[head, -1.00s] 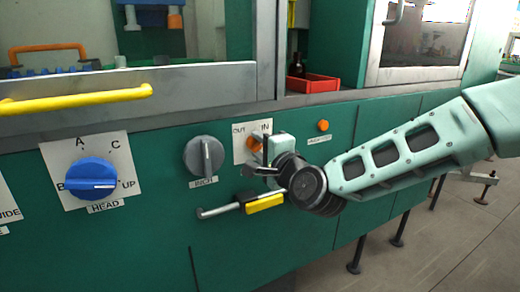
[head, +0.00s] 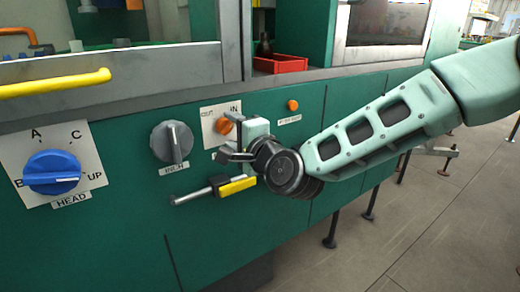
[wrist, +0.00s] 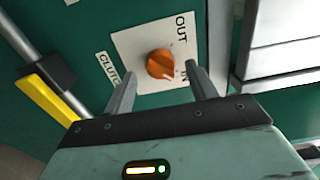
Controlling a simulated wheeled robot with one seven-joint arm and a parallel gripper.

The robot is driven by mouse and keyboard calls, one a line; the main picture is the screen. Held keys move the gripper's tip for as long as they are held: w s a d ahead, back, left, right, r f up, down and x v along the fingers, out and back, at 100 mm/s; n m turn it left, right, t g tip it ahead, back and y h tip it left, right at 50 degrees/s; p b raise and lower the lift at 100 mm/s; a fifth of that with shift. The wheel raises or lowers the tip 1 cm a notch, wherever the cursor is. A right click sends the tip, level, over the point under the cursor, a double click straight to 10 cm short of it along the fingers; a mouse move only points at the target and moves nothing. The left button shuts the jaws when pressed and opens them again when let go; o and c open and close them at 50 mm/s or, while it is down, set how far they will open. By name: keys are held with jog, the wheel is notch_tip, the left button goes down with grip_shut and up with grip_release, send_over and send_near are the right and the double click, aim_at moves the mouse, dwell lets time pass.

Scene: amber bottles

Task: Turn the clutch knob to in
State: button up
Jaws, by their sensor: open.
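The clutch knob (wrist: 160,64) is a round orange knob on a white plate (wrist: 143,40) marked OUT and IN, with a CLUTCH label beside it. A small light mark shows on the knob's lower edge in the wrist view; I cannot tell its exact setting. In the head view the knob (head: 224,126) is partly hidden by my gripper (head: 232,150). In the wrist view my gripper (wrist: 160,72) is open, with a finger to each side of the knob in the picture. No contact shows.
A grey INCH knob (head: 172,142) and a blue HEAD knob (head: 52,172) are on the green panel to the left. A bar with a yellow grip (head: 237,186) is just below my gripper. A small orange button (head: 293,105) is to the right. A red tray (head: 280,65) sits above.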

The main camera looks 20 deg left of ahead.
jog(key=v, duration=1.5)
jog(key=shift+d+p, duration=0.3)
jog(key=shift+p, duration=0.05)
jog(key=shift+s, duration=0.15)
jog(key=s+d+f+n+g+h, duration=0.7)
jog(key=s+d+f+n, duration=0.15)
jog(key=n, duration=0.25)
jog(key=s+d+n+g+h, duration=0.5)
jog(key=s+d, duration=0.5)
jog(key=d, duration=0.4)
notch_tip(320, 180, up, 21)
jog(key=h+p, duration=0.1)
jog(key=p, duration=1.9)
jog(key=shift+s+p, duration=0.3)
jog(key=shift+s, duration=0.1)
